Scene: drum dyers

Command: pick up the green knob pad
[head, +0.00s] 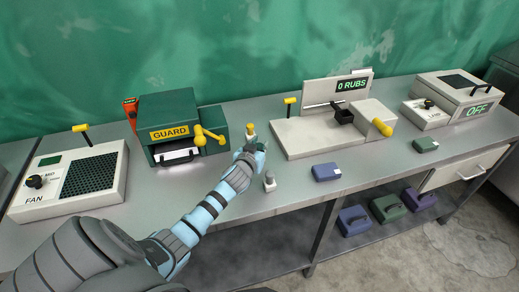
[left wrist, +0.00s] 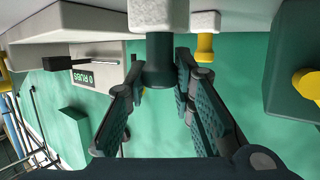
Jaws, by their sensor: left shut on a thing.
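The green knob pad shows in the left wrist view as a dark green knob (left wrist: 158,62) on a pale block (left wrist: 158,14), with the picture upside down. My left gripper (left wrist: 160,88) has its fingers on both sides of the knob and is shut on it. In the head view my left gripper (head: 252,147) is over the bench between the guard box and the rub machine, and it hides the green knob pad. Whether the pad touches the bench is unclear. My right gripper is not in view.
A yellow knob pad (head: 250,131) stands just behind the gripper, and a grey-topped pad (head: 270,182) in front. The guard box (head: 170,125) is left, the rub machine (head: 318,132) right. A blue block (head: 326,172) lies near the front edge.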

